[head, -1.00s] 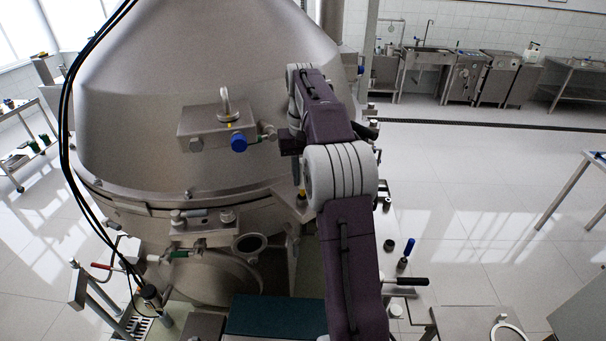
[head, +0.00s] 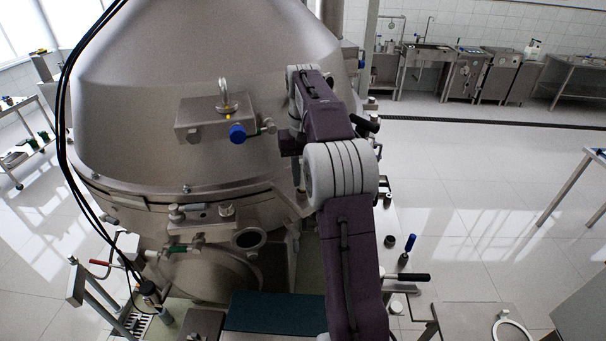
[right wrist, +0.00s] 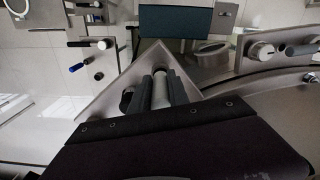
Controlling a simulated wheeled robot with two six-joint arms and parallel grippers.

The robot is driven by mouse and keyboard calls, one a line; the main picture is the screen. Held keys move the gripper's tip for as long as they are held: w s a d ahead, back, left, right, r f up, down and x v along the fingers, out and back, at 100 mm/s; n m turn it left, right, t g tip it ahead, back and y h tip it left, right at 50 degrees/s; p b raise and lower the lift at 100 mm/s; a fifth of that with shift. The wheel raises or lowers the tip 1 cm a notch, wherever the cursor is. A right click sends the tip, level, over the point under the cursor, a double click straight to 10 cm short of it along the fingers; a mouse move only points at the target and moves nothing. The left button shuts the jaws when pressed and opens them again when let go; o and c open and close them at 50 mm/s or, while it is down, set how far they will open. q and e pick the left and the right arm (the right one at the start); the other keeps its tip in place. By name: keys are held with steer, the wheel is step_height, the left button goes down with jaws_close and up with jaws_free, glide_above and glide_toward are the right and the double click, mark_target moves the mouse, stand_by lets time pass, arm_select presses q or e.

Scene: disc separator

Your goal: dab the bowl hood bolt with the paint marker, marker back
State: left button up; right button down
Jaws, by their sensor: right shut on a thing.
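My right gripper (right wrist: 161,88) is shut on a pale, slim cylinder (right wrist: 160,93) in the right wrist view, which looks like the paint marker. Its tip is hidden. In the head view, the gripper is mostly hidden behind my right arm, close to the right side of the big steel bowl hood (head: 140,140). Small bolts or fittings (head: 186,189) sit along the hood's lower rim. I cannot tell which one is the named bolt. My left gripper is not in view.
A steel block with a lifting eye (head: 223,98) and blue knob (head: 238,133) is at the hood's front. A blue-handled item (head: 409,244) and a black-handled tool (head: 407,278) lie to the right. Black cables (head: 63,110) hang at left.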

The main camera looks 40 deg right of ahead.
steer(key=c, duration=1.2)
jaws_free()
steer(key=shift+s, duration=0.1)
steer(key=shift+o, duration=0.2)
steer(key=shift+r, duration=0.1)
step_height(320, 180, up, 9)
steer(key=p, duration=0.3)
steer(key=shift+p, duration=0.35)
step_height(320, 180, up, 2)
steer(key=p, duration=0.2)
steer(key=shift+r+p, duration=0.2)
steer(key=shift+p, duration=0.2)
steer(key=shift+r, duration=0.75)
steer(key=shift+f, duration=0.1)
